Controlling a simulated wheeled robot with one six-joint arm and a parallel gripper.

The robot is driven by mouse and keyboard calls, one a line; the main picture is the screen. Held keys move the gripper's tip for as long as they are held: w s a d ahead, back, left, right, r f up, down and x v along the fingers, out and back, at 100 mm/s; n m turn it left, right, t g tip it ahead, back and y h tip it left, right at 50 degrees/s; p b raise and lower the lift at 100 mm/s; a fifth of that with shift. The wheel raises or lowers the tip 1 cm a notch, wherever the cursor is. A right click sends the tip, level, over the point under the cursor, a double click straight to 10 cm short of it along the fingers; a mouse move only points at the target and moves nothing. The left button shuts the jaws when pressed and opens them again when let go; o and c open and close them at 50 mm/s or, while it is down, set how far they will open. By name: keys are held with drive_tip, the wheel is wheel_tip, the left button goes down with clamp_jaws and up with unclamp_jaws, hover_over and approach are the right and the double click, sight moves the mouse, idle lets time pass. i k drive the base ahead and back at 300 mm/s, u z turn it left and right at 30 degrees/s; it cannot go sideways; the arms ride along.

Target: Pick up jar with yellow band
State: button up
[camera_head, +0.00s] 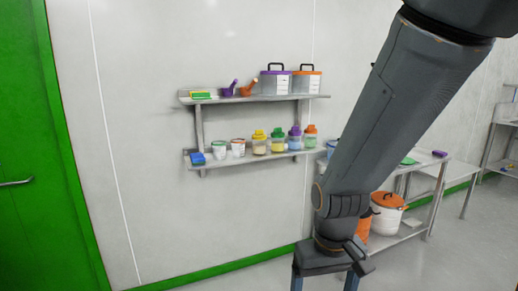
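On the lower wall shelf (270,157) stands a row of small containers. One is a clear jar with a yellow lid (259,142) and pale contents; it is the only yellow-marked jar I can make out, and whether it has a separate band is too small to tell. Beside it on the right is a green-lidded jar (278,141). My gripper (324,284) points down at the bottom of the picture, right of and below the shelves. Its two fingers are apart with nothing visible between them, and their tips are near or past the picture's lower edge.
Purple-lidded (294,139) and orange-lidded (310,137) jars, two white tubs (219,150) and a blue item (197,158) share the shelf. The upper shelf (240,99) sits close above. My arm partly hides a table (432,190) at right. The floor below the shelves is clear.

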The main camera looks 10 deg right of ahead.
sight(258, 145)
drive_tip(key=u, duration=0.3)
drive_tip(key=i, duration=1.05)
drive_tip(key=z, duration=0.35)
drive_tip(key=i, duration=1.25)
drive_tip(key=z, duration=0.6)
